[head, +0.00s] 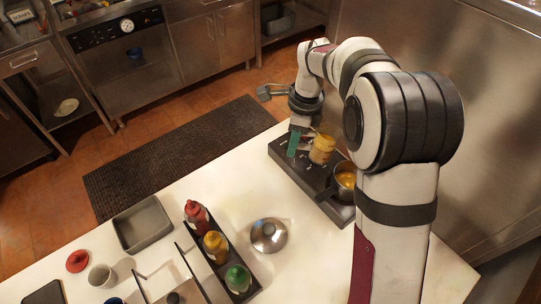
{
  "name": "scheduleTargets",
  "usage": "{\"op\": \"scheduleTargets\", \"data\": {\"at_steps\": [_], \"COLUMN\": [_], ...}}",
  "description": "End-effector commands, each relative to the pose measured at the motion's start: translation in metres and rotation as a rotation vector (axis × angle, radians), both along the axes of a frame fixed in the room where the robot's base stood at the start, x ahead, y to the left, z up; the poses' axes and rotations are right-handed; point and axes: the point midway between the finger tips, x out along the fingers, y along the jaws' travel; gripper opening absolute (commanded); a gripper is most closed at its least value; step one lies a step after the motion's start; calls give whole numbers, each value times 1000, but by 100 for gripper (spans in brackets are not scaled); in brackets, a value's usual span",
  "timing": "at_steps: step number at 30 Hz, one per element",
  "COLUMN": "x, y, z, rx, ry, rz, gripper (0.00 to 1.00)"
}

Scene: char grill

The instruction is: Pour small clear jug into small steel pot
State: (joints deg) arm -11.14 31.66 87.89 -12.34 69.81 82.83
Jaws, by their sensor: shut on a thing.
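The small clear jug (322,149) holds something yellow and is beside my gripper (301,136) in the head view. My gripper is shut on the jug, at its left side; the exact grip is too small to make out. The jug looks near upright, over the dark slab. I cannot tell whether it touches the slab. The small steel pot (337,192) stands to the right of and nearer than the jug, with orange-yellow contents showing inside. My arm hides part of the pot's right side.
The dark slab (314,187) lies on the white counter (150,262). A steel lid (268,235) lies left of the pot. A rack holds red (197,216), yellow (216,246) and green (238,278) bottles. A grey tray (142,224) stands further left.

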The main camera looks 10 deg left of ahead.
Motion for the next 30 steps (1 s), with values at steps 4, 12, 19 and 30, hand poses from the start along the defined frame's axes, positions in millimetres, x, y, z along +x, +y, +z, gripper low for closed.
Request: {"op": "scheduleTargets", "data": {"at_steps": [4,12,19,30], "x": [2,1,1,2], "y": [-23,-26,-26,-25], "z": [36,17,-3,9], "rx": [83,107,164,305], "ry": [3,12,11,3], "rz": [-184,-228,-228,-214], "gripper": [0,0,0,0]}}
